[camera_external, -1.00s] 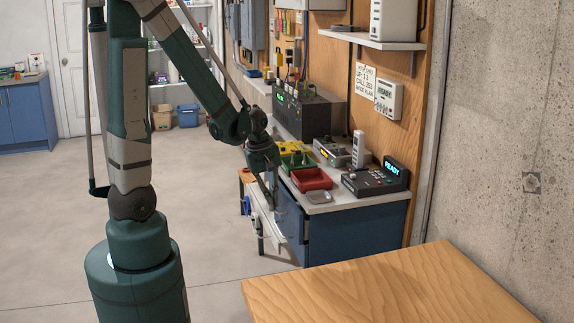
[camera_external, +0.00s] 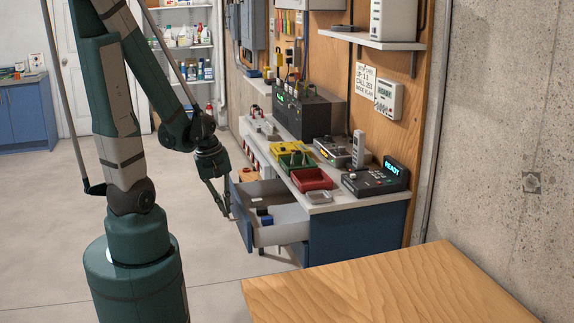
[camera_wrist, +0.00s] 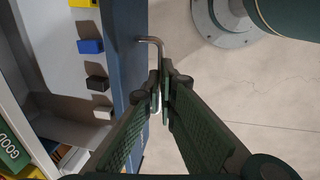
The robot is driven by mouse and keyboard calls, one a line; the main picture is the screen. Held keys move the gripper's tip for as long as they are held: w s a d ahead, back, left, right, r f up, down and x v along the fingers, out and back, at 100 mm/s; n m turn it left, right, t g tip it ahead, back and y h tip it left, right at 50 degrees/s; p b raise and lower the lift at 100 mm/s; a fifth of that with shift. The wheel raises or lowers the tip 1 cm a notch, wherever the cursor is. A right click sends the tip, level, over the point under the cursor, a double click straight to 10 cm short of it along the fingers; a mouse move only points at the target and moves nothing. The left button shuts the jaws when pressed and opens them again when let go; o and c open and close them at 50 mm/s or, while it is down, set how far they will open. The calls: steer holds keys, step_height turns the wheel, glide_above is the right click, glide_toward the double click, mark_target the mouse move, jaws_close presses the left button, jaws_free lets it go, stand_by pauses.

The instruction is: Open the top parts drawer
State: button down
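The top parts drawer (camera_external: 285,232) is pulled well out of the blue bench cabinet (camera_external: 355,232), and its inside shows. Its blue front (camera_external: 240,222) faces my arm; it also shows in the wrist view (camera_wrist: 124,60). A bent metal handle (camera_wrist: 149,40) stands out from that front. My gripper (camera_external: 227,212) is at the outer side of the drawer front. In the wrist view its fingertips (camera_wrist: 163,88) are close together with the handle between them. The fingers partly hide the handle. A blue block (camera_wrist: 90,46), a black one (camera_wrist: 97,83) and a white one (camera_wrist: 103,112) lie in the drawer.
The bench top carries a red tray (camera_external: 312,179), a yellow tray (camera_external: 285,148) and a console (camera_external: 375,180). A wooden table (camera_external: 380,285) stands in the near foreground. The floor (camera_external: 50,230) left of the drawer is clear.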

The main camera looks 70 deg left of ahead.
steer(key=s, duration=0.7)
steer(key=shift+s+d+f+p, duration=0.2)
steer(key=shift+s+p, duration=0.1)
steer(key=shift+p, duration=0.15)
steer(key=c, duration=3)
jaws_free()
steer(key=shift+o, duration=0.6)
steer(key=shift+w+a, duration=0.1)
steer(key=shift+a+r, duration=0.1)
steer(key=shift+r, duration=0.3)
step_height(320, 180, up, 11)
steer(key=s, duration=0.2)
steer(key=shift+r, duration=0.1)
